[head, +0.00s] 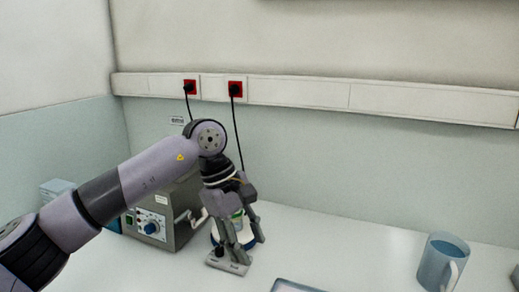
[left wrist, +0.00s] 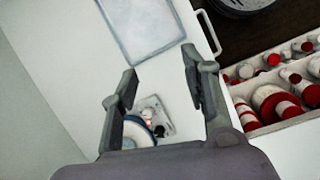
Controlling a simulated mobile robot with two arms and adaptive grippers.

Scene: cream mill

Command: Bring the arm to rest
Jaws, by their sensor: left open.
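My left arm (head: 150,180) comes in from the left and bends down at its wrist. My left gripper (head: 246,250) points down over the white worktop, with its fingers apart. In the left wrist view its two fingers (left wrist: 163,82) are spread with nothing held between them. A round white and blue thing (left wrist: 138,132) lies close to the left finger, partly hidden by the gripper. A small light grey plate-like device (left wrist: 155,116) lies beside it; it also shows below the gripper in the head view (head: 228,262). My right gripper is not in view.
A grey box with a blue knob (head: 165,217) stands behind my arm. A blue-grey mug (head: 436,265) stands at the right. A pale tray (left wrist: 140,28) lies on the worktop. A container of red and white items (left wrist: 245,118) is at the right.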

